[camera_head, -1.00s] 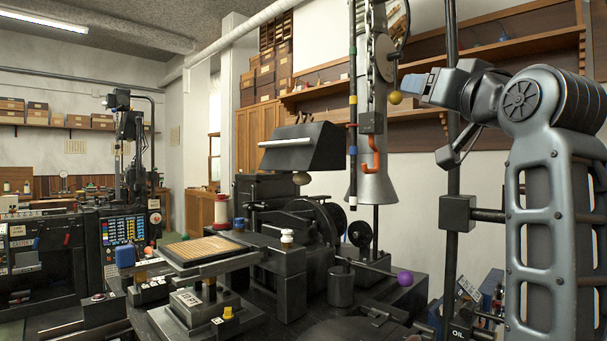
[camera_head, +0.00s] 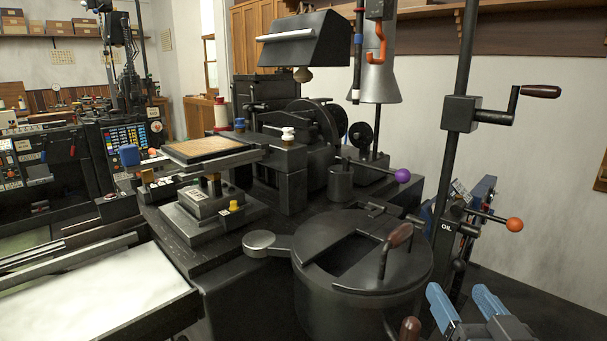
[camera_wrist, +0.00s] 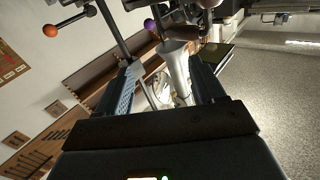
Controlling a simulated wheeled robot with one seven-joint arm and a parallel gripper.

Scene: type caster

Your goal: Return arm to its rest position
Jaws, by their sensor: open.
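My gripper (camera_head: 464,302) is at the lower right of the head view, with its two blue fingers spread and nothing between them. It is in front of the orange-knobbed lever and to the right of the round black pot. In the wrist view my gripper (camera_wrist: 166,84) shows two dark fingers apart, with an empty gap. Beyond the gap is a pale cone-shaped part (camera_wrist: 177,68). Most of my arm is outside the head view.
The black pot (camera_head: 350,302) with an upright handle stands near my gripper. An orange knob (camera_head: 514,224), a crank handle (camera_head: 541,91) and a purple knob (camera_head: 402,175) stick out nearby. A pale flat surface (camera_head: 90,300) lies at lower left. Floor at lower right looks clear.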

